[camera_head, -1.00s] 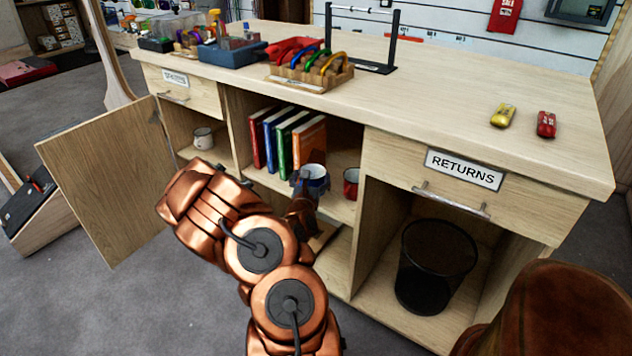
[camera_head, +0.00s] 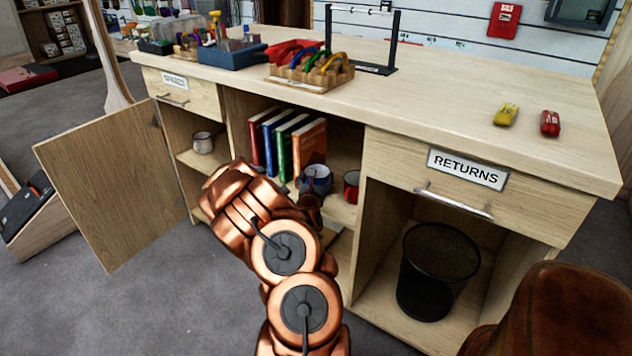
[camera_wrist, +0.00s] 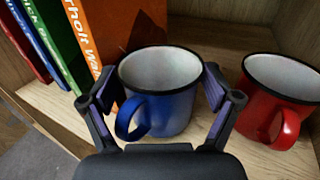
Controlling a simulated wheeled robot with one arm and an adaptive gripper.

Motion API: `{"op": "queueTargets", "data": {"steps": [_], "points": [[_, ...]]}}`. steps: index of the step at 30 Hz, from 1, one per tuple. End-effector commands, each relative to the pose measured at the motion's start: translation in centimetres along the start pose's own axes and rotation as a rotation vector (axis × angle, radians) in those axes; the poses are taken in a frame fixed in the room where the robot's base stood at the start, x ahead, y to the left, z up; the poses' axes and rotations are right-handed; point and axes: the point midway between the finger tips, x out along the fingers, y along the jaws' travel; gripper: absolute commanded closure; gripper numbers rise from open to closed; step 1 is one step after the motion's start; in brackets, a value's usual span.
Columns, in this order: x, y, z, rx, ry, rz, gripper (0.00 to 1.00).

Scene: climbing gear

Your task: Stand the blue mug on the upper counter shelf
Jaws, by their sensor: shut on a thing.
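The blue mug (camera_wrist: 165,105) stands upright, white inside with a dark rim, its handle turned toward my wrist camera. It also shows in the head view (camera_head: 318,180), on the middle bay's shelf (camera_head: 340,209) in front of the books. My gripper (camera_wrist: 160,90) has one finger on each side of the mug and is shut on it. In the head view my gripper (camera_head: 307,185) is partly hidden by my own arm. I cannot tell whether the mug's base touches the shelf.
A red mug (camera_wrist: 281,98) stands close on the right. Several upright books (camera_wrist: 125,35) stand close behind and left. A white mug (camera_head: 203,142) stands in the left bay, by an open door (camera_head: 110,185). A black bin (camera_head: 437,270) is in the right bay.

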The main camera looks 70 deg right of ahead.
Motion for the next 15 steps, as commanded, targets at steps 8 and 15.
{"op": "queueTargets", "data": {"steps": [8, 15], "points": [[-0.01, 0.05, -0.45, 0.000, -0.001, 0.001, 0.51], [-0.02, 0.07, -0.76, 0.000, 0.000, 0.002, 0.03]]}}
